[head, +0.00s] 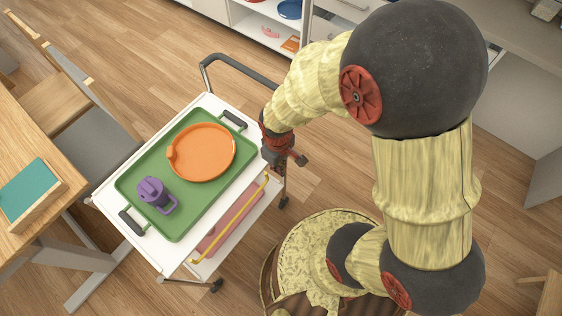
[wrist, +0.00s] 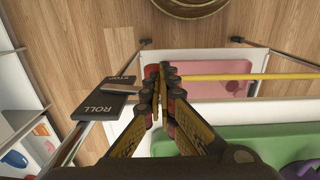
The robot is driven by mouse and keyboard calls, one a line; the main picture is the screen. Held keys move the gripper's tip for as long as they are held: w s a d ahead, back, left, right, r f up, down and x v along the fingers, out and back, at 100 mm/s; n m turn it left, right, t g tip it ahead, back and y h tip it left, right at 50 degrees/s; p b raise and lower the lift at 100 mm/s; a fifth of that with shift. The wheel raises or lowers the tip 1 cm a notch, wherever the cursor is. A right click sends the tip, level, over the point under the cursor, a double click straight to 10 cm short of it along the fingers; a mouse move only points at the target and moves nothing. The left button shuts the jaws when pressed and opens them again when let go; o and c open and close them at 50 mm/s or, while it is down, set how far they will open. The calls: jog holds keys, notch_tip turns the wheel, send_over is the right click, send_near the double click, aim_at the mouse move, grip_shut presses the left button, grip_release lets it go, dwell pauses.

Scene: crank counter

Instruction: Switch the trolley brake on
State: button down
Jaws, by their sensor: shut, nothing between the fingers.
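The trolley (head: 102,204) is a white cart with a dark push handle (head: 235,57) at its far end. In the wrist view its brake is a dark plate (wrist: 93,108) lettered ROLL and STOP, with a grey-brown lever (wrist: 122,89) lying across it near the STOP lettering. I cannot tell for certain which position the lever is in. My gripper (wrist: 160,72) is shut and empty, to the right of the brake plate and apart from it. In the head view my gripper (head: 288,158) is beside the trolley's right edge, and the brake is hidden.
A green tray (head: 135,187) on the trolley top carries an orange plate (head: 205,150) and a purple mug (head: 153,192). A yellow rail (head: 238,215) runs along the trolley's near side above a pink item (head: 222,222). A chair (head: 85,130) and a wooden table (head: 25,120) stand left.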

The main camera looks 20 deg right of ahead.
jog(key=shift+s+a+f, duration=0.1)
jog(key=shift+a+f, duration=0.1)
jog(key=shift+f, duration=0.35)
jog(key=shift+s+a+f, duration=0.15)
jog(key=shift+a+f, duration=0.1)
jog(key=shift+f, duration=0.3)
jog(key=shift+s+a+f, duration=0.1)
jog(key=shift+a+f, duration=0.1)
jog(key=shift+f, duration=0.35)
jog(key=s+a+r+p, duration=0.1)
jog(key=a+r+p, duration=0.1)
jog(key=r, duration=0.4)
jog(key=s+a+r+p, duration=0.1)
jog(key=a+r+p, duration=0.1)
jog(key=r+p, duration=0.2)
notch_tip(320, 180, up, 3)
jog(key=shift+s+a+p, duration=0.2)
jog(key=shift+s+p, duration=0.05)
jog(key=shift+p, duration=0.1)
